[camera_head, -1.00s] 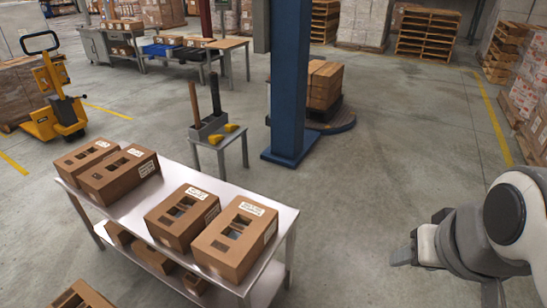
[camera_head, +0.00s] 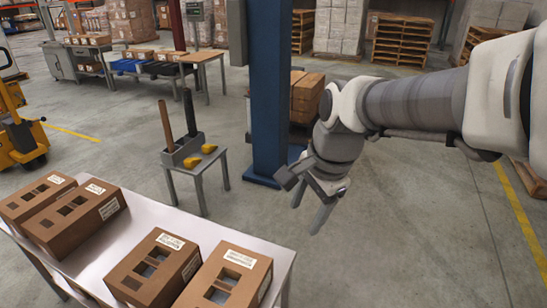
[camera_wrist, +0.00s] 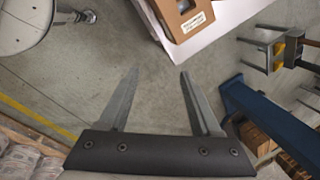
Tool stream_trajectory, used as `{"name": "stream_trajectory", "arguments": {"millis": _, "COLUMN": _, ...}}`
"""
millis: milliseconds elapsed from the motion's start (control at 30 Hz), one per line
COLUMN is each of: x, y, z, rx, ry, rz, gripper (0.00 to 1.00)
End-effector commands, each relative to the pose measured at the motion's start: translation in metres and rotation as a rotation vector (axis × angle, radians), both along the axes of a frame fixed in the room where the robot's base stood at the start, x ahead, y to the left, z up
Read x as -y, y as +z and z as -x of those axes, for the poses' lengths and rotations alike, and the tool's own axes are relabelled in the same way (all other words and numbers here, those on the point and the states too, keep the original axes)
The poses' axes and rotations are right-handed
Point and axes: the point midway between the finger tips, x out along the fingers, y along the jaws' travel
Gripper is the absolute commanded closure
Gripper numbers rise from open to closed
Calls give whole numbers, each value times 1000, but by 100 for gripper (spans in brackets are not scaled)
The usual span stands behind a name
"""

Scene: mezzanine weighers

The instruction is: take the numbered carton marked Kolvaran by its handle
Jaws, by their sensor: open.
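Several brown cartons with cut-out openings and white labels stand on a metal table (camera_head: 140,225) in the head view. Two stand at the left, a far-left carton (camera_head: 35,197) and one beside it (camera_head: 75,215). Two stand nearer the right end, a middle carton (camera_head: 152,268) and a right carton (camera_head: 228,277). The labels are too small to read, so I cannot tell which is marked Kolvaran. My gripper (camera_head: 308,203) is open and empty, in the air right of the table. In the wrist view my gripper (camera_wrist: 155,100) points at bare floor, with part of a carton (camera_wrist: 182,18) at the top.
A blue column (camera_head: 268,90) stands behind the table. A small grey stand (camera_head: 195,170) holds a tool box and yellow items. A wooden workbench (camera_head: 205,57) and pallets (camera_head: 400,40) stand further back. Floor right of the table is clear.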

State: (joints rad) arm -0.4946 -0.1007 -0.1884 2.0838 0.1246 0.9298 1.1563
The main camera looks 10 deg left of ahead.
Motion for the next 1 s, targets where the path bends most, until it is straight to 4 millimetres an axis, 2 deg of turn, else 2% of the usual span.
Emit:
{"name": "stream_trajectory", "arguments": {"millis": 33, "x": -19, "y": -20, "z": -8, "rx": -44, "ry": -62, "rz": -5, "gripper": 35}}
{"name": "stream_trajectory", "arguments": {"millis": 233, "x": -88, "y": -78, "z": -32, "rx": -177, "ry": -375, "rz": -2, "gripper": 35}}
{"name": "stream_trajectory", "arguments": {"millis": 400, "x": -147, "y": -133, "z": -37, "rx": -240, "ry": -628, "rz": 36, "gripper": 35}}
{"name": "stream_trajectory", "arguments": {"millis": 500, "x": -174, "y": -161, "z": -36, "rx": -254, "ry": -750, "rz": 58, "gripper": 35}}
{"name": "stream_trajectory", "arguments": {"millis": 700, "x": -206, "y": -194, "z": -31, "rx": -256, "ry": -899, "rz": 82, "gripper": 35}}
{"name": "stream_trajectory", "arguments": {"millis": 867, "x": -212, "y": -213, "z": -29, "rx": -256, "ry": -934, "rz": 87, "gripper": 35}}
{"name": "stream_trajectory", "arguments": {"millis": 1000, "x": -211, "y": -242, "z": -30, "rx": -256, "ry": -936, "rz": 89, "gripper": 35}}
